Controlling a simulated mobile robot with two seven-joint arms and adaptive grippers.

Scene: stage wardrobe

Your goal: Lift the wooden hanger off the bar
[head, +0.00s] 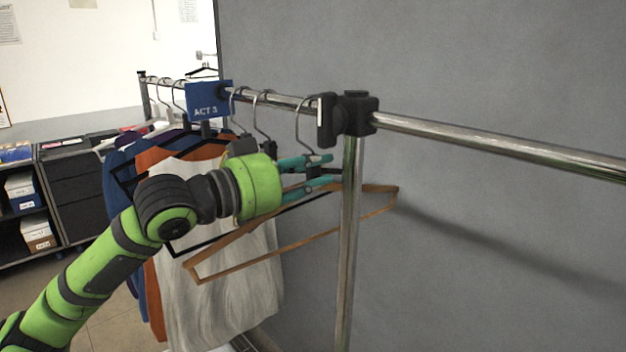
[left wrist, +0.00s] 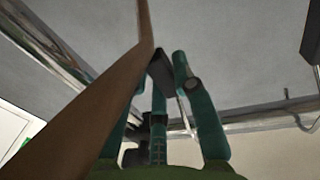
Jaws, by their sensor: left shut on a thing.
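The wooden hanger (head: 240,237) is a light brown frame with no garment on it, angled below the bar (head: 450,135). Its metal hook (head: 299,128) rises to the bar beside the black clamp; whether it bears on the bar is not clear. My left gripper (head: 328,169), with teal fingers, is shut on the hanger near its neck, just left of the upright post. In the left wrist view the brown wood (left wrist: 100,106) crosses close to the camera beside the fingers (left wrist: 172,75). The fingers partly hide the neck. My right gripper is not in view.
A black clamp (head: 347,117) joins the bar to the chrome post (head: 347,260). A blue "ACT 3" sign (head: 209,99) and several hung garments (head: 205,310) are to the left. A grey wall (head: 500,260) stands behind. The bar right of the clamp is empty.

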